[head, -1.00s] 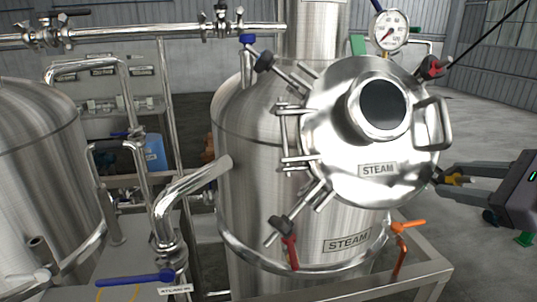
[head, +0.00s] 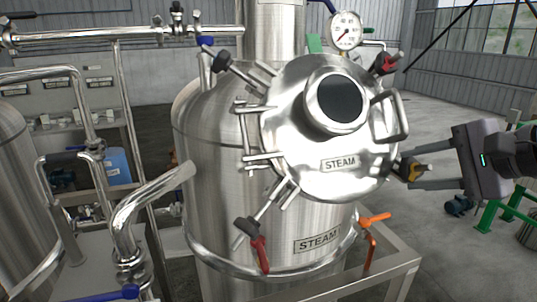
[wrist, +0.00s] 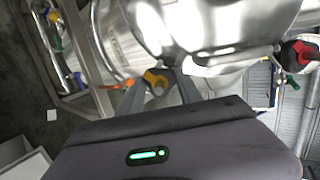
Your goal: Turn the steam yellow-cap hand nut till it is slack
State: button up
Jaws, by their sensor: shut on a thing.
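The steam tank's round lid (head: 285,150) carries a STEAM label and is held by several hand nuts around its rim. The yellow-cap hand nut (head: 411,169) is at the lid's lower right, dark-bodied with a yellow end. My gripper (head: 409,173) reaches in from the right, one finger above and one below this nut, shut on it. In the wrist view the nut's yellow cap (wrist: 155,78) shows between the two grey fingers (wrist: 158,88). The thread behind the nut is hidden, so how tight it sits cannot be told.
A red-cap nut (head: 385,64) is at the lid's upper right, above the lid handle (head: 391,116). An orange valve lever (head: 375,218) is below my gripper. A pressure gauge (head: 346,31) stands above the lid. Open floor lies to the right, with green stands (head: 510,205).

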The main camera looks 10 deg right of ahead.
jog(key=n, duration=0.5)
jog(key=shift+r+g+b, duration=0.1)
jog(key=shift+g+b, duration=0.2)
jog(key=shift+g, duration=0.1)
jog(key=shift+n, duration=0.4)
jog(key=o, duration=1.4)
jog(key=p+v, duration=0.2)
jog(key=v, duration=0.3)
jog(key=p+v, duration=0.2)
jog(key=v, duration=0.4)
jog(key=p+v, duration=0.2)
jog(key=v, duration=0.4)
jog(key=shift+s+a+r+p, duration=0.15)
jog(key=shift+a+r+p, duration=0.1)
jog(key=shift+a+p, duration=0.05)
